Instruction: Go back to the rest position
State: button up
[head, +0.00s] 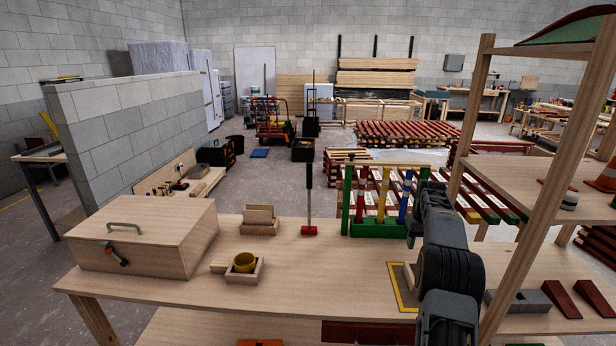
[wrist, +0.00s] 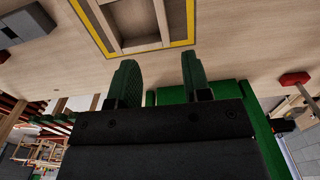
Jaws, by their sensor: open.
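My gripper (wrist: 158,68) is open in the wrist view, its two green fingers apart with only bare bench top between them. In the head view my dark arm stands at the right of the bench and hides the gripper. A green rack (head: 378,229) with upright red (head: 361,195), yellow (head: 383,190) and blue (head: 403,195) battens stands beside the arm. The rack's green surface also shows close behind the fingers in the wrist view (wrist: 225,92). A wooden frame inside a yellow outline (wrist: 192,32) lies on the bench beyond the fingertips.
A red-headed mallet (head: 309,230) stands on the bench (head: 330,270), left of the rack. A shelf post (head: 540,190) rises close right of my arm. The bench's front middle is clear.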

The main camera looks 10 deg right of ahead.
jog(key=shift+m, duration=0.4)
jog(key=f, duration=0.2)
jog(key=s+f, duration=0.1)
jog(key=f, duration=0.1)
jog(key=shift+a, duration=0.35)
jog(key=s+a+r+n+t, duration=0.1)
jog(key=s+a+r, duration=0.2)
jog(key=s+a, duration=0.6)
jog(key=s+a+r+n+t, duration=0.1)
jog(key=s+a+r, duration=0.2)
jog(key=s+a, duration=0.6)
jog(key=s+a+r+n+t, duration=0.1)
jog(key=s+a+r, duration=0.1)
jog(key=s+a, duration=0.7)
jog(key=shift+s+a+r+n+t, duration=0.15)
jog(key=shift+a+r+n+t, duration=0.2)
jog(key=shift+a, duration=0.7)
